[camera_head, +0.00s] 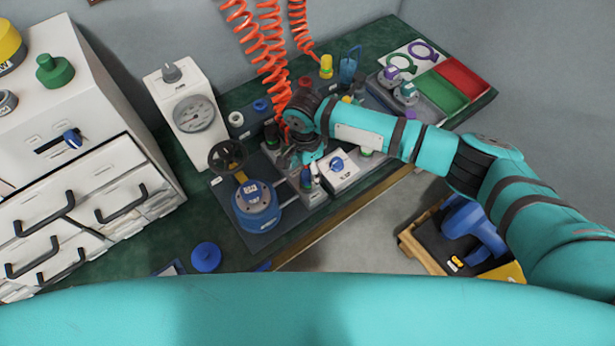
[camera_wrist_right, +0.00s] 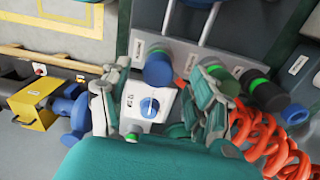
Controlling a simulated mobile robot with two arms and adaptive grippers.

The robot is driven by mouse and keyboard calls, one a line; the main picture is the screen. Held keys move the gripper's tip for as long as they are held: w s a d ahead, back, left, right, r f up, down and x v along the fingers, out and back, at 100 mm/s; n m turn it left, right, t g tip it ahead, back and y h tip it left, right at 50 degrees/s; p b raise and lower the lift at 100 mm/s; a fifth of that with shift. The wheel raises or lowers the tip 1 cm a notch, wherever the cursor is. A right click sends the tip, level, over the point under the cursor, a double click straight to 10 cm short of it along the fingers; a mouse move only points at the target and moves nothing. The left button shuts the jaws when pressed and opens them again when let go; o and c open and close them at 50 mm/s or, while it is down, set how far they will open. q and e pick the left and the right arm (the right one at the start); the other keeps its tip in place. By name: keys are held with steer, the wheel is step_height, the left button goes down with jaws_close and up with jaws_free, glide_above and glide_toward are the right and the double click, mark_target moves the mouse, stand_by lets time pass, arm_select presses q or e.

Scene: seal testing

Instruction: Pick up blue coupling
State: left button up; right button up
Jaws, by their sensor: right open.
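A blue coupling (camera_wrist_right: 158,66) stands on a grey block (camera_wrist_right: 192,52) in the right wrist view, just beyond my fingertips. In the head view the blue coupling (camera_head: 305,178) is small and partly hidden by my gripper. My right gripper (camera_head: 308,158) hangs over the test bench close to it. In the wrist view my right gripper (camera_wrist_right: 155,95) is open, its two fingers spread with nothing held between them. I cannot tell the exact height of the fingertips over the block. My left gripper is not in view.
A white box with a blue knob (camera_head: 341,171) lies close by the gripper. A blue valve body (camera_head: 257,211) with a handwheel stands to the left. Black couplings with green rings (camera_wrist_right: 255,82) and orange coiled hoses (camera_wrist_right: 270,142) are near. Red (camera_head: 462,77) and green trays lie at right.

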mark_target(307, 174)
steer(key=shift+d+f, duration=0.1)
steer(key=shift+f, duration=1.4)
steer(key=shift+c, duration=0.4)
jaws_close()
steer(key=shift+r, duration=0.1)
